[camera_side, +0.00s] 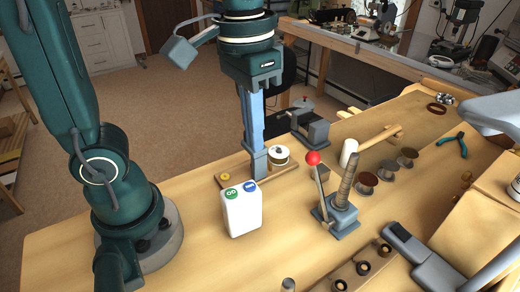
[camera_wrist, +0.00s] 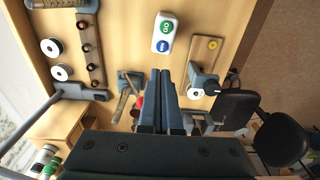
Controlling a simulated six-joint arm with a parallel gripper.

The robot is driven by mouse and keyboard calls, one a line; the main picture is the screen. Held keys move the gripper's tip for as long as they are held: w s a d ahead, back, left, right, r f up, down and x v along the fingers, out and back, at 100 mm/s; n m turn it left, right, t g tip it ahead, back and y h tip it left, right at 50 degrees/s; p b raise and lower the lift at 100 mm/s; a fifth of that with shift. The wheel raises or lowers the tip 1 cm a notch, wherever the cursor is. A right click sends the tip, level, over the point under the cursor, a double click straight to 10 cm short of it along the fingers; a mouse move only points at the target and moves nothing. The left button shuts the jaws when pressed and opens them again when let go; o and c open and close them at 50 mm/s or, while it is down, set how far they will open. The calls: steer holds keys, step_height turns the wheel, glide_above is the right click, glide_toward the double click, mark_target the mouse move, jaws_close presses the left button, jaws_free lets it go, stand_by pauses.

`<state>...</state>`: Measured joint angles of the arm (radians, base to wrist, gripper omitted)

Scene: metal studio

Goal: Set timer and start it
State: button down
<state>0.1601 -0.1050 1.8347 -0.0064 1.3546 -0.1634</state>
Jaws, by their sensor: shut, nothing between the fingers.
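The timer (camera_side: 242,212) is a white upright box on the bench, with a green button (camera_side: 231,193) and a blue button (camera_side: 249,186) on its top. In the wrist view the timer (camera_wrist: 158,40) is beyond my fingertips, with the green button (camera_wrist: 167,27) farther away and the blue button (camera_wrist: 162,46) nearer. My gripper (camera_wrist: 161,73) is shut and empty. In the side view my gripper (camera_side: 257,150) points down behind the timer, apart from it. Its exact height above the bench is hard to tell.
A wooden board with a white spool (camera_side: 279,155) stands behind the timer. A red-knobbed lever (camera_side: 312,158) on a grey base rises to its right. A dark vise-like tool (camera_side: 312,128) is farther back. The bench left of the timer is clear.

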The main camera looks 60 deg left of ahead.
steer(key=shift+s, duration=0.1)
stand_by(0.4)
step_height(320, 180, up, 7)
glide_above(232, 193)
steer(key=shift+f+g, duration=0.2)
steer(key=shift+g, duration=0.1)
steer(key=shift+f, duration=0.1)
step_height(232, 193, down, 14)
steer(key=shift+r, duration=0.1)
stand_by(0.6)
